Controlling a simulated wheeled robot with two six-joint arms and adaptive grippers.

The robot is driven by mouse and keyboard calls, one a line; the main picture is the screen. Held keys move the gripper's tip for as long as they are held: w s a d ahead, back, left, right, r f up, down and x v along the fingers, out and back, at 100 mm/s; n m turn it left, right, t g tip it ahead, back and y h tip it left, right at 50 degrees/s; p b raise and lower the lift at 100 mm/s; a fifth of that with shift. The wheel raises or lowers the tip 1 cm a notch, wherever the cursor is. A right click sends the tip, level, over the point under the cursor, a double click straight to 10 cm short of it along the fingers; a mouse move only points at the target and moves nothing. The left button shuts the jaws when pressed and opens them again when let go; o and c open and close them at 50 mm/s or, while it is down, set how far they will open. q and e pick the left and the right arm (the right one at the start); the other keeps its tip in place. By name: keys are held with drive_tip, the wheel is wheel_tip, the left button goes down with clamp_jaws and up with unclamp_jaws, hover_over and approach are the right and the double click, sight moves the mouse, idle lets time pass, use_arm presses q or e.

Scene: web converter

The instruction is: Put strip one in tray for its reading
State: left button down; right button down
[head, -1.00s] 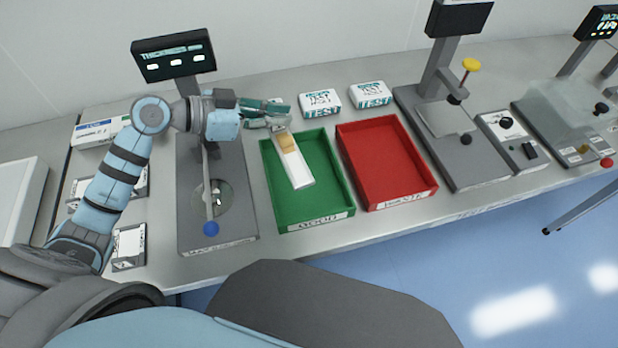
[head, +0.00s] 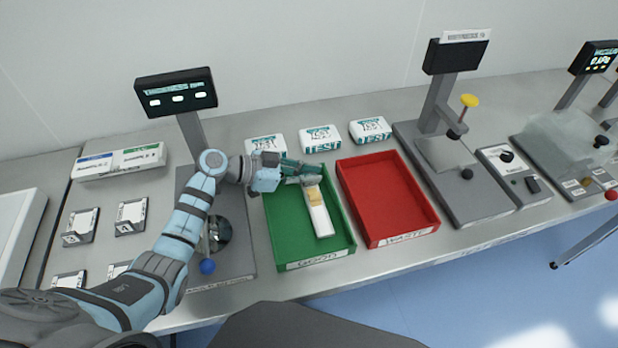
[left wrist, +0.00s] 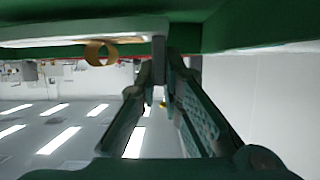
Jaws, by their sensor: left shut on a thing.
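The strip (head: 319,216) is long and white with a tan block across it. In the head view it is over or in the green tray (head: 310,261), which has a label on its front wall. I cannot tell if it touches the tray floor. My left gripper (head: 311,176) is shut on the strip's far end, inside the tray's outline. In the left wrist view the strip's pale edge (left wrist: 70,42) and green tray surfaces show near the fingers (left wrist: 160,85). A red tray (head: 385,205) stands just right of the green one. My right gripper is out of view.
Several labelled white boxes (head: 320,139) stand behind the trays. A device with a screen (head: 176,92) is left of the green tray, with a blue knob (head: 207,267) at its front. Another station (head: 467,178) stands right of the red tray. Small holders (head: 131,217) are at left.

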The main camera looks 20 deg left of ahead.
use_arm(q)
drive_tip(key=shift+a+f, duration=0.1)
drive_tip(key=shift+f, duration=0.4)
drive_tip(key=c, duration=1.7)
unclamp_jaws()
drive_tip(key=shift+s+r, duration=0.1)
drive_tip(key=v, duration=0.7)
drive_tip(key=shift+a+b, duration=0.2)
drive_tip(key=shift+b, duration=0.2)
drive_tip(key=shift+s, duration=0.1)
